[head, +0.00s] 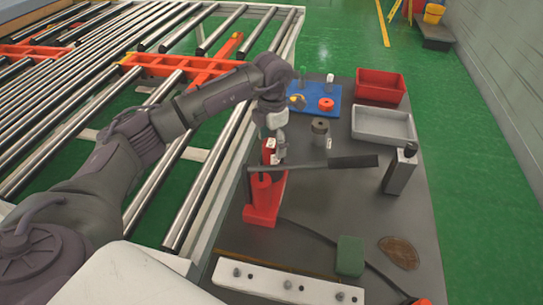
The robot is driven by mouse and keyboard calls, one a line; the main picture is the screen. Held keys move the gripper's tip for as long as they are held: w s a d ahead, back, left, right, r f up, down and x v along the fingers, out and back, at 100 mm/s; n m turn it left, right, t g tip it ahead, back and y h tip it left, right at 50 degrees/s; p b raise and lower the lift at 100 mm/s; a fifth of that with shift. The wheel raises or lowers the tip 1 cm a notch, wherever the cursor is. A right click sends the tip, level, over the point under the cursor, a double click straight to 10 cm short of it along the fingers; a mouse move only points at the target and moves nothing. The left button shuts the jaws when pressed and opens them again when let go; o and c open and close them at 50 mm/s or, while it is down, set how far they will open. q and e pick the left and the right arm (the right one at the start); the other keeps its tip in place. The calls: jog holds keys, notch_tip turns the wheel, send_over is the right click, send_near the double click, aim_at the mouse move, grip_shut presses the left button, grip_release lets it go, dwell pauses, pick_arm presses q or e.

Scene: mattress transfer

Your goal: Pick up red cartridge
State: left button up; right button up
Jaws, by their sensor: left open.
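My left arm reaches in from the left over the grey work table (225,262). Its gripper (279,151) points down above the table's left part and is open. A small red block with a white label (268,147), which looks like the red cartridge, is right beside the fingers, on their left. I cannot tell whether they touch it. Just below stands a red tool (262,212) with a long black handle (345,162) that runs to the right. The gripper and the handle partly hide this area. My right gripper is out of view.
A blue board (330,114) with small parts, a red bin (380,84) and a grey tray (384,125) are at the back. A metal block with a black knob (400,170) stands right. A green block (350,256) and white bar (285,284) are in front. A roller conveyor (200,192) borders the left.

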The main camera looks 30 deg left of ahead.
aim_at(271, 159)
pick_arm(q)
notch_tip(271, 159, down, 3)
jog(key=shift+a+f+p, duration=0.1)
jog(key=shift+f+p, duration=0.1)
jog(key=shift+p, duration=0.15)
jog(key=c, duration=1.4)
jog(key=shift+w+r, duration=0.1)
